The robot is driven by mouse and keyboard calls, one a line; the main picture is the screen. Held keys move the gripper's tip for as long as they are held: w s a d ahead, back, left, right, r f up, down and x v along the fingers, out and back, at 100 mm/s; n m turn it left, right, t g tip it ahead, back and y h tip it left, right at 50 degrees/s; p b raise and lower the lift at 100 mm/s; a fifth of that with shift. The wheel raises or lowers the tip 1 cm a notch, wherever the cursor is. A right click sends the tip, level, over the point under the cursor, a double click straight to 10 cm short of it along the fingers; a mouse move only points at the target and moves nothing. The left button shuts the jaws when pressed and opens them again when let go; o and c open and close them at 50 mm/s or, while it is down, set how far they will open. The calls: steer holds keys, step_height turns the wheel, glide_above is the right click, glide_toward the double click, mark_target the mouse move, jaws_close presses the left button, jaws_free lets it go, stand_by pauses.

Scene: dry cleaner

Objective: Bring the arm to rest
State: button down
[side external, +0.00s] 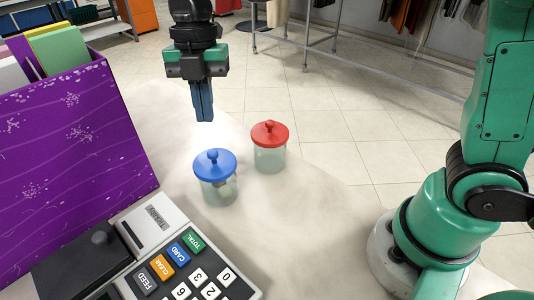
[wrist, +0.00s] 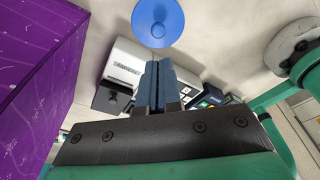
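My gripper (side external: 203,116) hangs pointing down in the side external view, above and behind the jar with the blue lid. Its two blue fingers are pressed together with nothing visible between them. In the wrist view the fingers (wrist: 158,64) also lie side by side, touching. My arm's base and lower links stand at the right of the side external view.
A jar with a blue lid (side external: 215,164) and a jar with a red lid (side external: 270,134) stand on the pale counter (side external: 310,215). The counter's right part is clear.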

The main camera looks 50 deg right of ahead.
mark_target(212, 153)
steer(key=shift+f, duration=0.2)
steer(key=shift+f, duration=2.95)
steer(key=shift+r, duration=0.15)
steer(key=shift+r, duration=3.4)
